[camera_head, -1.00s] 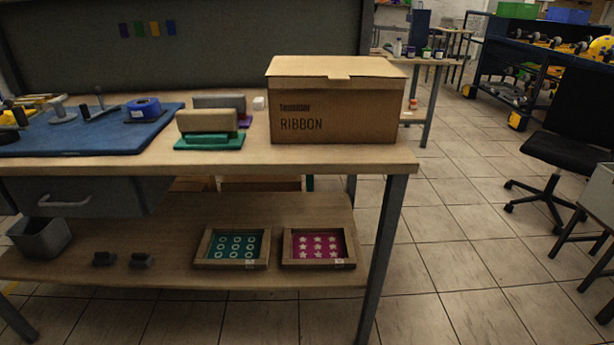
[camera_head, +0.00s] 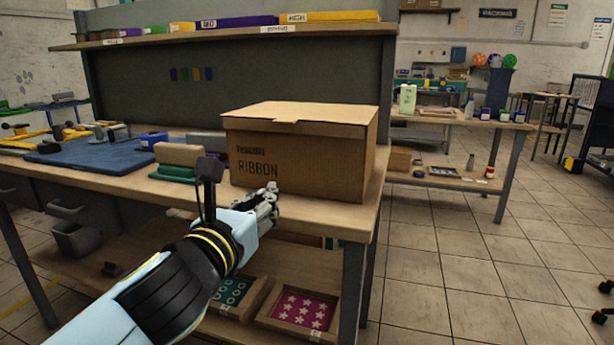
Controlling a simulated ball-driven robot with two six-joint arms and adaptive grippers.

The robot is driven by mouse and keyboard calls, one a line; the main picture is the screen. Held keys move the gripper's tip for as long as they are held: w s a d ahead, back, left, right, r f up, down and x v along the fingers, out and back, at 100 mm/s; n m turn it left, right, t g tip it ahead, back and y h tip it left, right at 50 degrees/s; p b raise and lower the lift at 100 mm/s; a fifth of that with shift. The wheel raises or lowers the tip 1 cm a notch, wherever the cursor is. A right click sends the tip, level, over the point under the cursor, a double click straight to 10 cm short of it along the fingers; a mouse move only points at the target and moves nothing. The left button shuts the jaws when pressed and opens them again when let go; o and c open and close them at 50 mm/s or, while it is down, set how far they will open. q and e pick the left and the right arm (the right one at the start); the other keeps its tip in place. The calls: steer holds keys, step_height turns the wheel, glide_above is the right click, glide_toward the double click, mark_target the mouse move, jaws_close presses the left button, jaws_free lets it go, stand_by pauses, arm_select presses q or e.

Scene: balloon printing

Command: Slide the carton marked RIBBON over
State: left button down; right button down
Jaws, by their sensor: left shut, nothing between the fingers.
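The brown cardboard carton marked RIBBON (camera_head: 322,160) stands upright with its lid closed near the right end of the workbench (camera_head: 345,222). My left gripper (camera_head: 272,198) is at the lower part of the carton's front face, close to the bench's front edge. It is shut with nothing in it. I cannot tell whether its fingers touch the cardboard. My left forearm and wrist hide part of the bench front and the lower shelf. My right gripper is not in view.
Left of the carton are a green-based block (camera_head: 180,157), a grey block (camera_head: 207,140) and a blue mat (camera_head: 90,154) with tools. Framed screens, one pink with stars (camera_head: 302,308), lie on the lower shelf. Open tiled floor lies to the right, before another table (camera_head: 460,183).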

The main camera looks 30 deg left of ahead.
mark_target(299, 166)
arm_select(q)
steer(key=b+x, duration=0.1)
steer(key=x, duration=1.2)
steer(key=shift+w, duration=0.25)
steer(key=shift+w+a, duration=0.1)
steer(key=shift+w, duration=0.05)
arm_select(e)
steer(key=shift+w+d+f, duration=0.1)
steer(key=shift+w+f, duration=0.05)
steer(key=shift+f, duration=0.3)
